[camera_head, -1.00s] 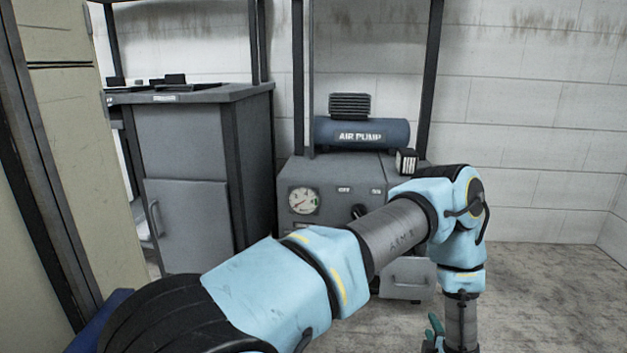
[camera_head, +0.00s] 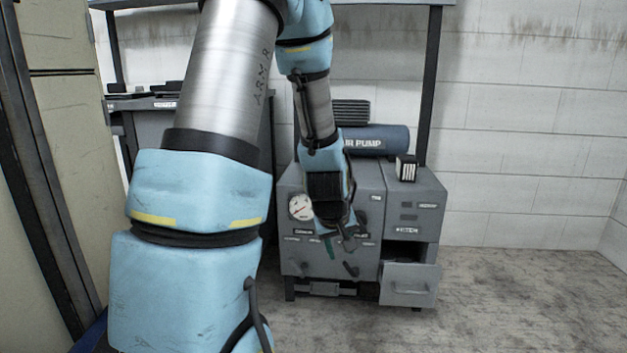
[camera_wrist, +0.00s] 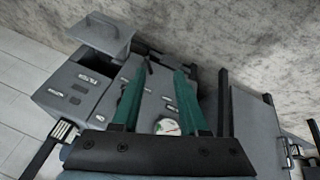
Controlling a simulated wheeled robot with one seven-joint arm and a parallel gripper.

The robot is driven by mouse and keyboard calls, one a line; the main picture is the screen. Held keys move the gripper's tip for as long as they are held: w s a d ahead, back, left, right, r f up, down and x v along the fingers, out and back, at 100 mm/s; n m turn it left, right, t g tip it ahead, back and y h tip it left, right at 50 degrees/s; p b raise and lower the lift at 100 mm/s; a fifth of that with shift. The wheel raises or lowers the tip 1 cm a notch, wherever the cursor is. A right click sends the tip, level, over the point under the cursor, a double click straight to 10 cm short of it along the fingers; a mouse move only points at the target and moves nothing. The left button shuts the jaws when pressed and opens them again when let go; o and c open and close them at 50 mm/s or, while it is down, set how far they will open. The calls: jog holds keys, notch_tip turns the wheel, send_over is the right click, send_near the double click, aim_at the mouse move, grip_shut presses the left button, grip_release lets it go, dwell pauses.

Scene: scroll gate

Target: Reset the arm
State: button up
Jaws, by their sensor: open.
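My arm is raised and bent over in the head view, with its forearm hanging down in front of the grey air pump machine (camera_head: 405,205). My gripper (camera_head: 338,245) points down before the machine's front panel. In the wrist view my gripper (camera_wrist: 158,85) shows two green fingers spread apart with nothing between them. Beyond the fingers are the machine's panel (camera_wrist: 150,100) and a round white gauge (camera_wrist: 168,127). The gauge also shows in the head view (camera_head: 301,207), left of my forearm. I cannot tell the exact gap between gripper and panel.
An open drawer (camera_head: 408,285) juts out at the machine's lower right. A blue air tank (camera_head: 385,140) and a small black-and-white box (camera_head: 405,168) sit on top. A grey cabinet (camera_head: 150,130) stands behind my arm at left. The floor at right (camera_head: 520,300) is clear.

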jog(key=s+a+r+m+g+y, duration=0.1)
jog(key=s+a+r+m+g, duration=0.15)
jog(key=s+a, duration=0.3)
jog(key=s+a+r+m+g+y, duration=0.1)
jog(key=s+a+r, duration=0.2)
jog(key=s+a, duration=0.3)
notch_tip(320, 180, up, 33)
jog(key=a+p, duration=0.1)
jog(key=p, duration=3.2)
jog(key=shift+a, duration=0.2)
